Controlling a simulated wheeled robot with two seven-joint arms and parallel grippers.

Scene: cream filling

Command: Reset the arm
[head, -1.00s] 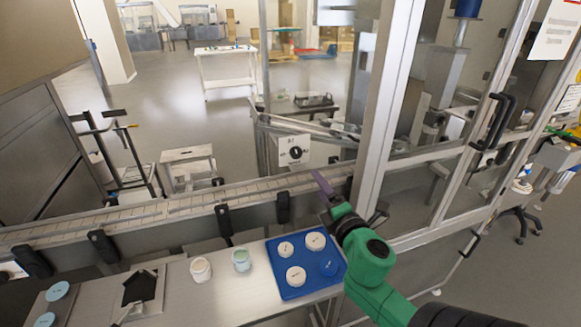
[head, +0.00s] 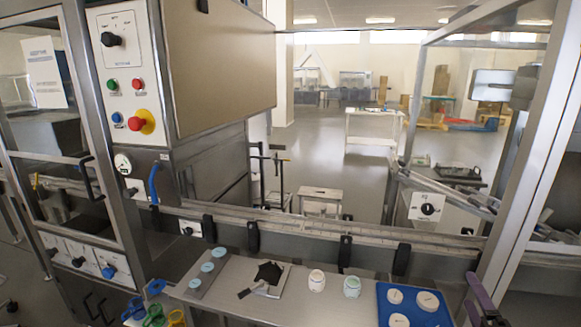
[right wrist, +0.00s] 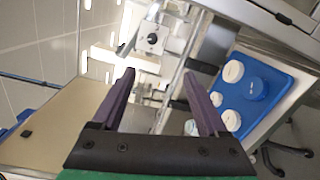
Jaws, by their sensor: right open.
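My right gripper (head: 480,298) shows at the lower right edge of the head view, with only its purple fingers and dark base in sight. In the right wrist view my right gripper (right wrist: 160,73) has its two purple fingers wide apart with nothing between them. It is to the right of the blue tray (head: 383,311) in the head view. The tray (right wrist: 283,90) also shows at the right of the right wrist view. My left gripper is not in view.
White lids (head: 427,300) lie on the tray. Two jars (head: 316,280) stand left of it on the metal table. A conveyor (head: 300,226) runs behind. A metal frame post (head: 530,170) rises at right. A control cabinet (head: 125,75) with buttons stands at left.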

